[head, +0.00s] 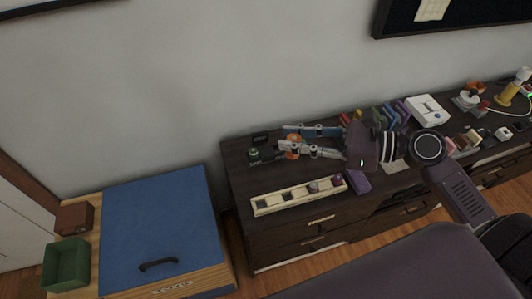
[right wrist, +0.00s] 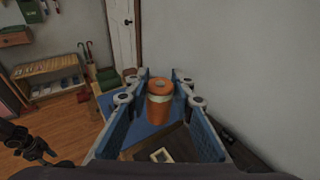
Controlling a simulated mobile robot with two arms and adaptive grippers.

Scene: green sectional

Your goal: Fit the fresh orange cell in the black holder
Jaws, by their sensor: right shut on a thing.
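The orange cell (head: 292,144) is a short cylinder with a pale band, between the fingertips of my right gripper (head: 298,141). In the right wrist view the cell (right wrist: 159,102) stands upright between the blue-sided fingers, which are shut on it. It appears held above the left end of the dark dresser. Just left of the fingertips, a small dark object with a green part (head: 254,154) sits on the dresser top; it may be the black holder, but it is too small to tell. My left gripper is not in view.
A long cream tray (head: 275,203) with several dark compartments lies along the dresser's front edge. Coloured upright items and a white box (head: 427,110) stand farther right. A blue-topped chest (head: 155,225) stands left, lower than the dresser.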

